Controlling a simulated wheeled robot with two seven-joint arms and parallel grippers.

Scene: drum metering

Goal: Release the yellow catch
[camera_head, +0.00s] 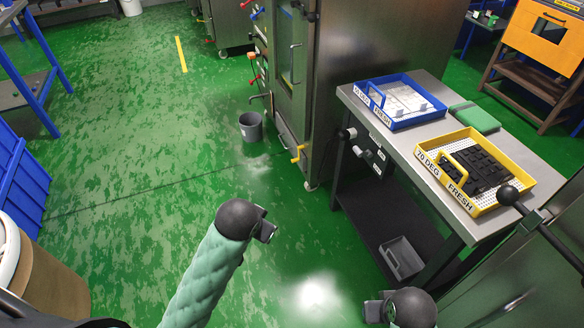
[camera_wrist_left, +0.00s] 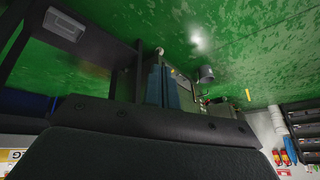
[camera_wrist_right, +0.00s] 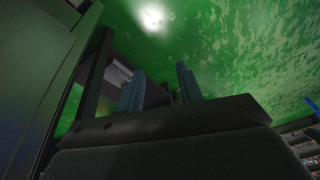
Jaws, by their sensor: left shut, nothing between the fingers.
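The yellow catch (camera_head: 298,153) is a small yellow lever low on the front of the steel cabinet (camera_head: 370,50), near its bottom corner, in the head view. My left gripper (camera_head: 266,230) is in the air over the green floor, nearer to me than the catch and apart from it. Its two fingers lie close together in the left wrist view (camera_wrist_left: 163,88), with nothing held. My right gripper (camera_head: 374,306) is at the bottom of the head view, far from the catch. Its fingers stand apart and empty in the right wrist view (camera_wrist_right: 160,90).
A grey bucket (camera_head: 250,127) stands on the floor left of the cabinet. A steel table (camera_head: 420,140) to the right bears a blue tray (camera_head: 405,122) and a yellow tray (camera_head: 493,208). A grey bin (camera_head: 401,258) sits on its lower shelf. The floor left of centre is clear.

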